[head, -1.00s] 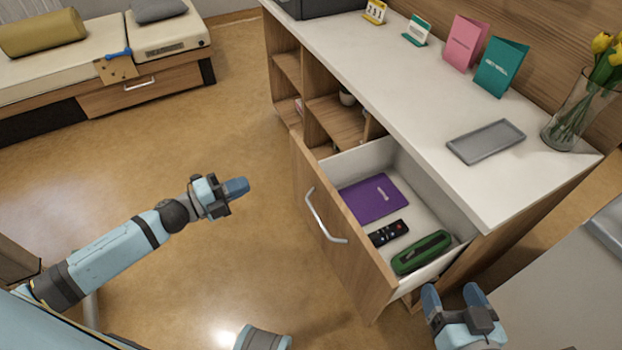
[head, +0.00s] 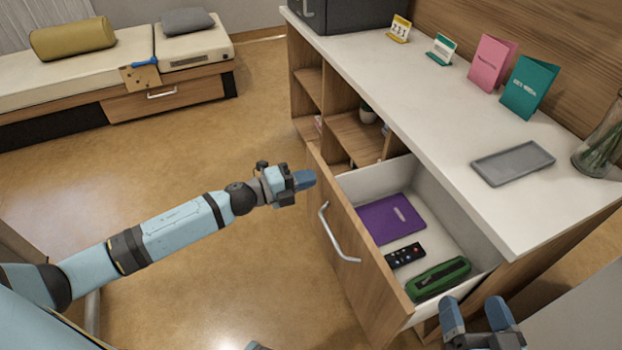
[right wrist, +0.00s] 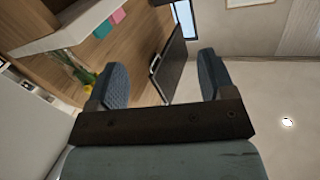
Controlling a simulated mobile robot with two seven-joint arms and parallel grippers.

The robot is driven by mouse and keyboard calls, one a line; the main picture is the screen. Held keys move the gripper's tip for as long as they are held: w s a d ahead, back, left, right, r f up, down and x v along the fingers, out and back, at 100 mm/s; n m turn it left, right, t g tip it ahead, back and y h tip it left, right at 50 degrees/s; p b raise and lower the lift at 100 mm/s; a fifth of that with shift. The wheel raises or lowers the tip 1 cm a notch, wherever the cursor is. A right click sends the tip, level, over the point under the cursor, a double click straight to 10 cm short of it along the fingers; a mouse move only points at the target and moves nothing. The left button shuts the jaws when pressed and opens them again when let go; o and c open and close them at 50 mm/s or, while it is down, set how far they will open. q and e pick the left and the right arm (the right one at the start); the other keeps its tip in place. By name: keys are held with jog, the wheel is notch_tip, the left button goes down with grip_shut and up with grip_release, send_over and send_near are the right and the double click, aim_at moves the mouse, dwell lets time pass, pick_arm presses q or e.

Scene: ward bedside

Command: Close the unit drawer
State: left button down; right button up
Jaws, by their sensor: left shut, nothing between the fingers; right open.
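The unit drawer (head: 372,276) is pulled out of the wooden unit, with its front facing left and a curved metal handle (head: 335,235) on it. Inside lie a purple book (head: 391,219), a black remote (head: 405,256) and a green case (head: 438,279). My left gripper (head: 306,179) is shut and empty, close to the far upper corner of the drawer front, left of it in the picture; I cannot tell whether it touches. My right gripper (head: 480,312) is open and empty near the drawer's near side. It also shows in the right wrist view (right wrist: 163,82), fingers apart.
The white countertop (head: 440,125) carries a grey tray (head: 513,163), a pink card (head: 492,62), a teal card (head: 528,86) and a glass vase (head: 602,145). Open shelves (head: 350,130) are beyond the drawer. A bed (head: 90,85) stands at the back left. The floor between is clear.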

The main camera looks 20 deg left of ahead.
pick_arm(q)
jog(key=shift+w+d, duration=0.4)
pick_arm(e)
jog(key=shift+a+r+y, duration=0.1)
jog(key=shift+r+y, duration=0.2)
jog(key=shift+r, duration=0.05)
pick_arm(q)
jog(key=shift+w+d, duration=0.2)
jog(key=b+x, duration=0.1)
jog(key=x, duration=2.2)
jog(key=shift+w+d+r, duration=0.2)
jog(key=shift+w, duration=0.1)
pick_arm(e)
jog(key=shift+s+a+r+t+y, duration=0.15)
jog(key=shift+a+r+t, duration=0.1)
jog(key=shift+r, duration=0.2)
jog(key=shift+a+r+t+y, duration=0.15)
jog(key=shift+r+t, duration=0.1)
jog(key=shift+r, duration=0.2)
